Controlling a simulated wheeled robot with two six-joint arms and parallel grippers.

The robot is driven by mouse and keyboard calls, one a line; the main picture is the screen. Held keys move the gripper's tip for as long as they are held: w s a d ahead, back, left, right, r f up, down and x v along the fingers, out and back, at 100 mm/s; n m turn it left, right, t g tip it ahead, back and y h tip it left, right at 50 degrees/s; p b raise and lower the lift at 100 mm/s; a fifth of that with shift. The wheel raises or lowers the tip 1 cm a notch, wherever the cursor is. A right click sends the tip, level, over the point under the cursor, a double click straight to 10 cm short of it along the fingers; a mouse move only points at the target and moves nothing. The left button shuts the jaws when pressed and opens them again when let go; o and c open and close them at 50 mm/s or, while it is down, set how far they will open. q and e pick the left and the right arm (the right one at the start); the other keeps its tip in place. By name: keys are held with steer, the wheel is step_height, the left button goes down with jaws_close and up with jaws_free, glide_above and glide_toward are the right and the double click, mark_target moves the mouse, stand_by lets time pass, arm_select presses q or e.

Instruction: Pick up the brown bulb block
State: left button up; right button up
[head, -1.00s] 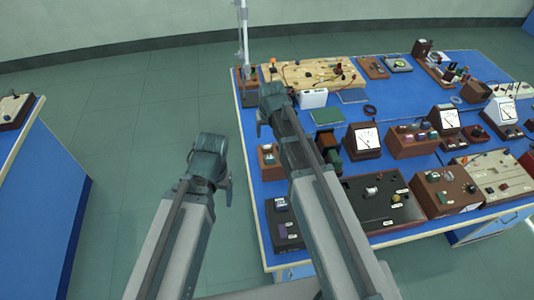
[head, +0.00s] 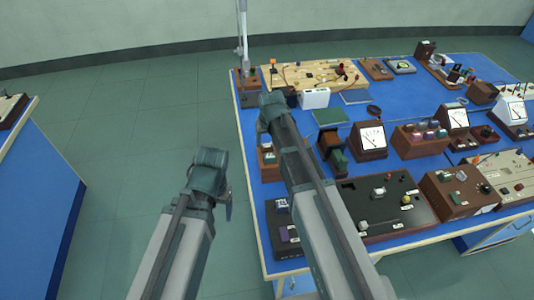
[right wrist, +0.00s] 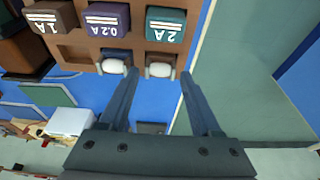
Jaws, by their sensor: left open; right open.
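In the right wrist view a brown rack (right wrist: 75,52) holds labelled blocks and two small blocks with white rounded bulbs. The right one, which looks brown, is the brown bulb block (right wrist: 160,57); the left one is dark navy (right wrist: 115,58). My right gripper (right wrist: 159,76) is open and empty, its fingertips just short of the bulbs and either side of the brown block's line. In the head view my right gripper (head: 272,105) hangs over the table's left side; its fingertips are hidden. The rack (head: 268,160) shows partly beside my arm. My left gripper (head: 212,178) is open over the floor.
The blue table (head: 250,125) is crowded with meters, boxes and boards. A white box (head: 315,97) and a green book (head: 329,116) lie behind the rack. A stand (head: 242,40) rises at the back left corner. Floor (head: 130,150) is clear to the left.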

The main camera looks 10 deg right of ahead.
mark_target(267, 145)
steer(key=shift+x, duration=0.8)
arm_select(q)
steer(key=shift+f, duration=0.65)
arm_select(e)
steer(key=shift+r, duration=0.1)
jaws_close()
arm_select(q)
steer(key=shift+r, duration=0.1)
step_height(267, 145, up, 10)
steer(key=p, duration=0.9)
steer(key=shift+p, duration=0.4)
arm_select(e)
step_height(267, 145, up, 10)
arm_select(q)
steer(key=shift+r, duration=0.1)
arm_select(e)
steer(key=shift+r, duration=0.15)
